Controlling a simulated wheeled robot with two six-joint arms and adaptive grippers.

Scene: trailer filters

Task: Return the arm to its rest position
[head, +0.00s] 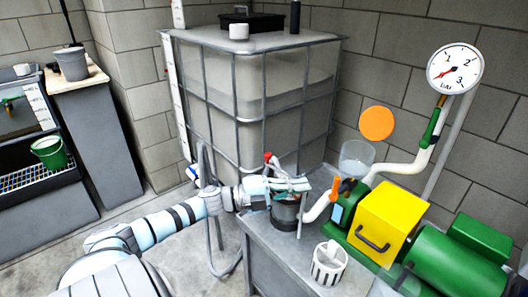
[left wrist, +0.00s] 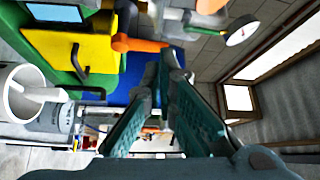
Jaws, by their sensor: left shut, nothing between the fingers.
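My left arm reaches in from the lower left of the head view. Its gripper (head: 304,184) is over the metal bench, above a dark grey pot (head: 286,212) that it partly covers. In the left wrist view the two teal fingers (left wrist: 168,58) come together at their tips, shut with nothing visible between them. An orange handle (left wrist: 140,45) lies close beyond the fingertips there; it stands upright right of the gripper in the head view (head: 336,187). Whether the gripper touches the pot or handle, I cannot tell. My right gripper is not in view.
Right of the gripper stands a green pump with a yellow cover (head: 386,222), clear cup (head: 356,158) and gauge (head: 455,68). A caged tank (head: 240,100) rises behind. Floor at left is open.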

